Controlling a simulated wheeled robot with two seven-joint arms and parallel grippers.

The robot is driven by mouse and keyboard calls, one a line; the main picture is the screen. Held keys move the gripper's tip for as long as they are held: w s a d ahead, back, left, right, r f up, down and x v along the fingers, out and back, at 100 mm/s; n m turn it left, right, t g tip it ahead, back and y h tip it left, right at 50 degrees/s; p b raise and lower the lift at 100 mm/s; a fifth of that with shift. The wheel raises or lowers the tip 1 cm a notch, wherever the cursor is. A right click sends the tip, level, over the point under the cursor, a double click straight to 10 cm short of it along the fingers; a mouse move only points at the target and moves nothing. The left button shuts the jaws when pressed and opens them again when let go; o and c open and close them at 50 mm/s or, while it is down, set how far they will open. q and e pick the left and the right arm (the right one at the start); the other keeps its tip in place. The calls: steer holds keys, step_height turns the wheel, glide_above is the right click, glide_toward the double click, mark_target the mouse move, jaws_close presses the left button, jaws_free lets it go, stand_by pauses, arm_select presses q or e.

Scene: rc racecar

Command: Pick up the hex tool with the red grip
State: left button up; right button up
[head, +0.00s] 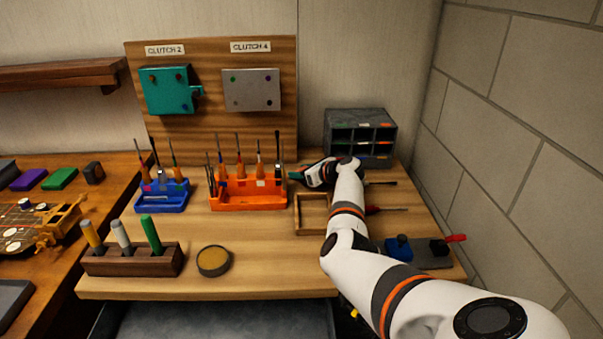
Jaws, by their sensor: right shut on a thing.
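My right gripper (297,177) is at the right end of the orange tool rack (245,202), pointing left. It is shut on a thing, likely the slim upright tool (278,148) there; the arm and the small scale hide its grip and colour. Several orange-handled tools stand in the same rack. A tool with a red handle (372,210) lies on the table right of my forearm, partly hidden by it. Another red handle (455,238) shows on a dark block at the right. I cannot tell which is the hex tool. My left gripper is not in view.
A blue rack (163,203) of tools stands left of the orange one. A grey drawer unit (360,118) stands behind. A pen block (130,262) and a round tin (213,261) are at the front.

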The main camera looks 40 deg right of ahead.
steer(key=shift+f, duration=0.2)
steer(key=o, duration=1)
